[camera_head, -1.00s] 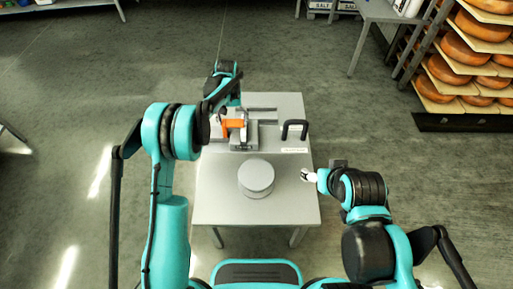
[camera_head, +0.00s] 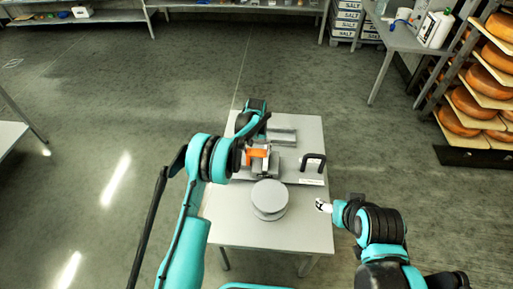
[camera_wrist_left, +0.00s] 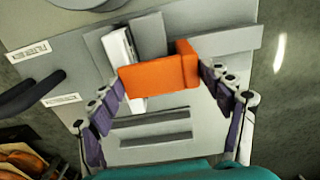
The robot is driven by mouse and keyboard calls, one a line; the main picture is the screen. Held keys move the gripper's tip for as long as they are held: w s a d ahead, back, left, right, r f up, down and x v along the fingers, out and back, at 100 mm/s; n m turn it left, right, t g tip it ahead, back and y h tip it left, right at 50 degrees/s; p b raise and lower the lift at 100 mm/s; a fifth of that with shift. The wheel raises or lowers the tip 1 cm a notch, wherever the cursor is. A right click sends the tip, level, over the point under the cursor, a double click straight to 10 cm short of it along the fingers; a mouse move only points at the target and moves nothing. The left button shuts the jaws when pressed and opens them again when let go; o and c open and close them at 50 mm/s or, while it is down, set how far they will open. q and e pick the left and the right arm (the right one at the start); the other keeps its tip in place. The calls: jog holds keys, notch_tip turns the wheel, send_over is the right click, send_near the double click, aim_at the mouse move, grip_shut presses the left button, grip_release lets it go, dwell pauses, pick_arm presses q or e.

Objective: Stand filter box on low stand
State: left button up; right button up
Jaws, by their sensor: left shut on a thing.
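An orange box (camera_head: 257,153), which I take for the filter box, is at the back of the grey table. It fills the space between the fingers of my left gripper (camera_wrist_left: 165,85) in the left wrist view, where its orange face (camera_wrist_left: 158,76) shows clearly. My left gripper (camera_head: 254,147) is shut on it, partly hidden by its own arm in the head view. A low round grey stand (camera_head: 269,196) is nearer to me, with its top bare. My right gripper (camera_head: 323,205) is at the table's right edge, small and apart from these things; its opening is unclear.
A white piece (camera_wrist_left: 120,55) lies beside the orange box, among grey blocks and strips. A black handle (camera_head: 314,160) stands at the table's right, with a white label (camera_head: 311,182) before it. The table's front (camera_head: 290,235) is clear. A cheese rack (camera_head: 480,100) stands far right.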

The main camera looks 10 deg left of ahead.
pick_arm(q)
notch_tip(320, 180, down, 3)
jog(key=shift+r+b, duration=0.2)
jog(key=shift+b, duration=0.1)
jog(key=o, duration=1.9)
jog(key=shift+c, duration=0.2)
jog(key=shift+r, duration=0.15)
